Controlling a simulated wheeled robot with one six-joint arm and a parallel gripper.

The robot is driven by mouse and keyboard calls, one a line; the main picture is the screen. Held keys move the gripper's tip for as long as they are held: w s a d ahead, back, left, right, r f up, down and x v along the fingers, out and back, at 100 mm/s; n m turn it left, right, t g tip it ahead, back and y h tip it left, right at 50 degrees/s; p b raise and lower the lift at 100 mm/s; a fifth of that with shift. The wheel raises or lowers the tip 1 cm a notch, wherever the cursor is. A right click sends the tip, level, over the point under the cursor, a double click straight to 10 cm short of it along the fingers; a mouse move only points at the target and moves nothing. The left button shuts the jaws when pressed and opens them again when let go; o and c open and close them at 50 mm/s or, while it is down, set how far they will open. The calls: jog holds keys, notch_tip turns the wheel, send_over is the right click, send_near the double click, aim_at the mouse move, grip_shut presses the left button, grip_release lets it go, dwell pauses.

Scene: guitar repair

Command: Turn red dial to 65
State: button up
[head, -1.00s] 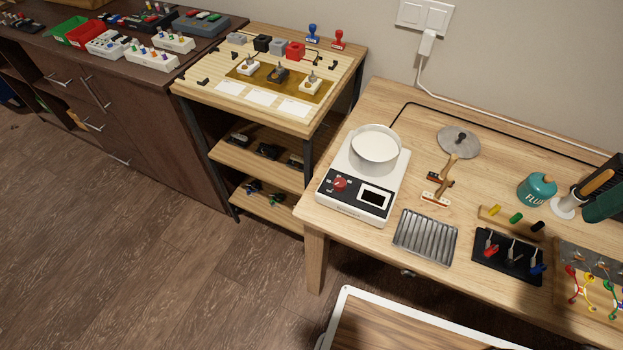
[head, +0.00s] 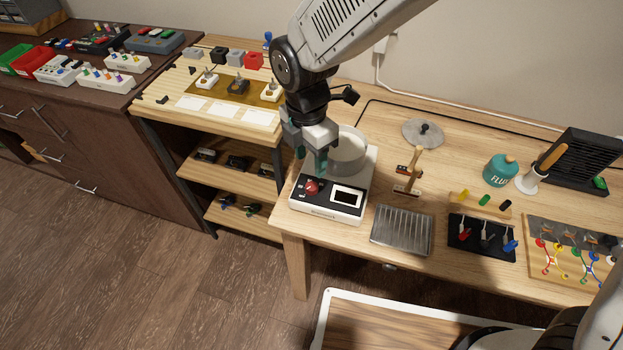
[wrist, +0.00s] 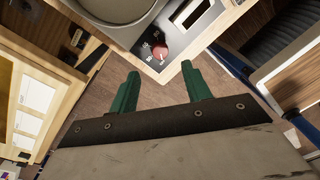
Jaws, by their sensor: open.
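The red dial (head: 312,187) sits on the black front panel of the white hot plate (head: 326,212), left of its small display (head: 346,196). In the wrist view the red dial (wrist: 160,52) shows beyond my fingertips, with white marks around it that are too small to read surely. My gripper (head: 307,168) has green fingers and hangs just above and behind the dial in the head view. In the wrist view my gripper (wrist: 160,72) is open and empty, its fingers apart from the dial.
A white pot (head: 348,150) stands on the hot plate close to my gripper. A lid (head: 423,133), a wooden stand (head: 411,172) and a ribbed metal tray (head: 402,230) lie to the right. A shelf unit (head: 225,118) stands to the left across a gap.

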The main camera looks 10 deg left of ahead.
aim_at(311, 186)
notch_tip(311, 186, down, 8)
jog(key=shift+s+d+r, duration=0.15)
dwell(0.3)
jog(key=c, duration=1)
